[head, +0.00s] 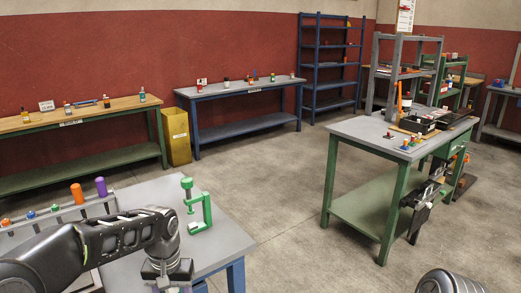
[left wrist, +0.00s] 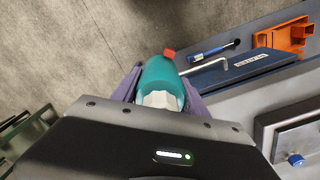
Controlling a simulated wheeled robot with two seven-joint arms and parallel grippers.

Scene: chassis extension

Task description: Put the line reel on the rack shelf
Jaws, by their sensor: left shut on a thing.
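My left gripper (head: 169,284) reaches down at the bottom of the head view, above the near grey table (head: 222,240). In the left wrist view its fingers (left wrist: 158,88) are shut on a teal and white rounded thing with a red tip, which I take to be the line reel (left wrist: 160,78). The held thing does not show in the head view. A tall blue rack (head: 330,64) with several shelves stands at the back wall. My right gripper is out of view.
A green clamp (head: 196,205) and a holder with orange and purple handles (head: 88,190) are on the near table. The green workbench (head: 375,133) stands at right. A yellow bin (head: 176,136) stands between the back benches. Open floor (head: 270,180) lies in the middle.

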